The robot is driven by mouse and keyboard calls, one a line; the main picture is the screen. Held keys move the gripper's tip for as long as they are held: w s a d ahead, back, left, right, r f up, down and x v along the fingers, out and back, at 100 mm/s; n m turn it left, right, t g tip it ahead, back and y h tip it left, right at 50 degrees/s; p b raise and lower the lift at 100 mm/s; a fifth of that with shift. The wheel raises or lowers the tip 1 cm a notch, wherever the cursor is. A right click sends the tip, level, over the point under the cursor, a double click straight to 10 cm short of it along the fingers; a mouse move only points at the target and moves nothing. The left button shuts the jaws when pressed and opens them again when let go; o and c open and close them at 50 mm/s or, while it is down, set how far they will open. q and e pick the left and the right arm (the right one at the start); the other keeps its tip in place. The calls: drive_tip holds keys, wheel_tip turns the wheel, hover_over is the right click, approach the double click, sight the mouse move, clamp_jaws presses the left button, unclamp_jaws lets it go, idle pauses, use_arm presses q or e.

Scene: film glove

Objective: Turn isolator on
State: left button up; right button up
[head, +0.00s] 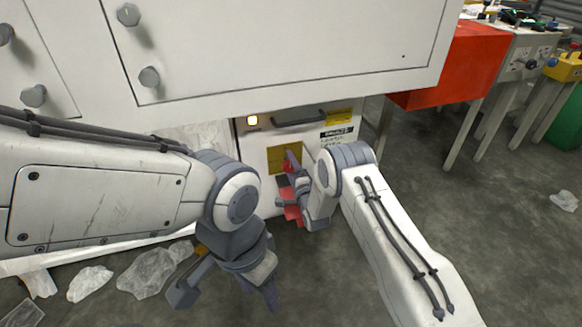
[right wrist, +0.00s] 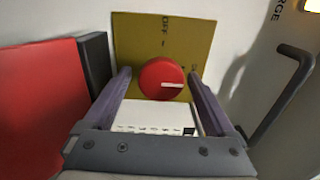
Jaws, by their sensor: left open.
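The isolator is a round red knob (right wrist: 163,80) with a white mark, on a yellow plate (right wrist: 135,32) printed with "OFF". In the right wrist view the mark points right. In the head view the yellow plate (head: 275,155) is on the white cabinet front, and the knob is largely hidden by my right gripper. My right gripper (right wrist: 159,75) is open, with one finger on each side of the knob; gaps show between fingers and knob. Contact cannot be told. My left gripper (head: 226,294) is open and empty, low in front of the cabinet, apart from the isolator.
A grey handle (head: 300,117) and a lit lamp (head: 252,121) sit above the plate. A red part (right wrist: 40,105) projects beside the plate. The white cabinet (head: 290,50) overhangs. Crumpled film (head: 145,275) lies on the floor at left. The floor at right is mostly clear.

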drive_tip(key=shift+s+d+r+p, duration=0.1)
drive_tip(key=shift+s+d+p, duration=0.05)
drive_tip(key=shift+s+p, duration=0.2)
drive_tip(key=p+v, duration=0.3)
drive_tip(key=v, duration=0.6)
drive_tip(key=shift+s+p, duration=0.35)
